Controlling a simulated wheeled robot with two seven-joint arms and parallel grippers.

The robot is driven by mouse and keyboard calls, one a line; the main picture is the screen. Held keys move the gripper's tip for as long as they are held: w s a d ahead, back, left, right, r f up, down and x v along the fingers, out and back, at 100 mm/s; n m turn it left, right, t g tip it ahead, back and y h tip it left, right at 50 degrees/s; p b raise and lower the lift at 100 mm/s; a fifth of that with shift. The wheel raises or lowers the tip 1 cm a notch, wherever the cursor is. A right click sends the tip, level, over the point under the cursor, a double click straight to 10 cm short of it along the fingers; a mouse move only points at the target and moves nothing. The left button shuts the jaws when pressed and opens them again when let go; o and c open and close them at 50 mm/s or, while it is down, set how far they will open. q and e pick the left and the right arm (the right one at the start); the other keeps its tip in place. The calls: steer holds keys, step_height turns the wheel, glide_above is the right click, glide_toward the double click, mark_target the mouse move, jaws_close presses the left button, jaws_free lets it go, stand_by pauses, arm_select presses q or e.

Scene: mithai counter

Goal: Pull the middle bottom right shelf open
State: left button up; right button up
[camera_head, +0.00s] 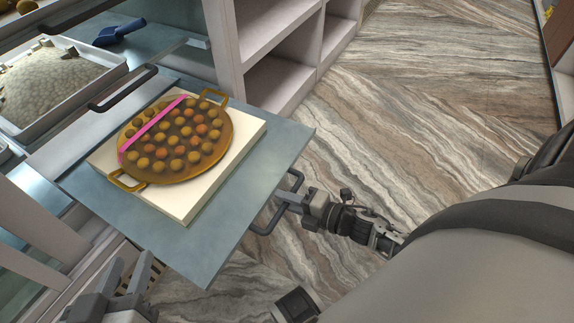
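A blue-grey shelf (225,228) is pulled out from the counter at the left and middle of the head view. A dark bar handle (265,224) is on its front edge. My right gripper (291,200) is at this handle and appears shut around its bar. On the shelf is a cream board (215,188) with a round brass tray (186,137) holding several round sweets and crossed by a pink strip. My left gripper (128,278) is at the bottom left, below the shelf's near side, with its fingers apart and nothing visible between them.
Another dark handle (122,88) is behind the tray. A white tray of pale granular stuff (52,88) and a blue scoop (118,32) are at the upper left. White open shelving (268,72) stands behind. The wood-patterned floor (440,85) is clear at the upper right.

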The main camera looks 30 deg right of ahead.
steer(key=shift+o, duration=0.4)
